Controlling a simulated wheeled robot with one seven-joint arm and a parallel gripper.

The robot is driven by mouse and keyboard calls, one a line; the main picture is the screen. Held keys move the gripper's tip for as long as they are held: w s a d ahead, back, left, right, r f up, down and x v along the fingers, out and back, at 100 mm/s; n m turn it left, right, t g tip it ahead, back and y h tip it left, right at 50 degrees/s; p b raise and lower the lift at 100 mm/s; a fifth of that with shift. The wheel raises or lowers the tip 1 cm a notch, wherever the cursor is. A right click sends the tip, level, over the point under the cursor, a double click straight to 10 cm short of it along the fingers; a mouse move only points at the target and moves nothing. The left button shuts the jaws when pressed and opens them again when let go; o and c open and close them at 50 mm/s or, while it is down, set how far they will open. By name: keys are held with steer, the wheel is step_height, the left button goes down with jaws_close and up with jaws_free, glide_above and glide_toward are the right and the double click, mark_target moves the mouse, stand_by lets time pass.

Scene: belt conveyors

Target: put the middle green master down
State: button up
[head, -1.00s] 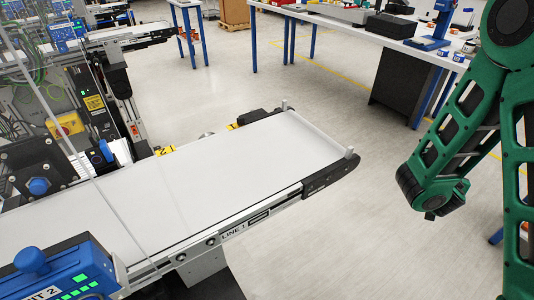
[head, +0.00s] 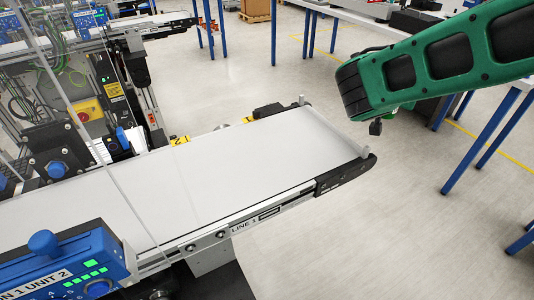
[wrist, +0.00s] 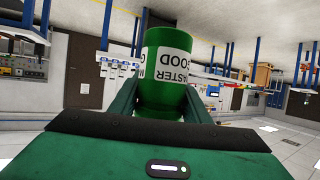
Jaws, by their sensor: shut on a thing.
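The fingers and the held master cannot be made out there.
The white belt conveyor (head: 215,170) marked LINE 1 is bare, with short posts at its end corners. A blue control unit (head: 70,270) stands at the near left. A clear panel edge crosses the left side. Open floor (head: 400,230) lies to the right; workbenches stand behind.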

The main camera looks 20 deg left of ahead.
steer(key=s+a+r+n+y, duration=0.1)
steer(key=s+a+r, duration=0.35)
steer(key=a, duration=0.35)
steer(key=s+a+r+n+y, duration=0.2)
steer(key=s+a+r+y, duration=0.1)
steer(key=s+a, duration=0.8)
steer(key=s+a+r+n+y, duration=0.2)
steer(key=s+a+r, duration=0.2)
steer(key=s+a, duration=0.75)
steer(key=shift+s+d+f, duration=0.55)
steer(key=shift+d+f, duration=0.05)
steer(key=shift+f, duration=1.05)
steer(key=shift+s+d+f, duration=0.6)
steer(key=shift+d+f, duration=0.05)
steer(key=shift+f, duration=0.95)
steer(key=shift+s+d+f, duration=0.55)
steer(key=shift+d+f, duration=0.05)
steer(key=shift+f, duration=1.05)
steer(key=shift+f, duration=0.1)
steer(key=o, duration=1.3)
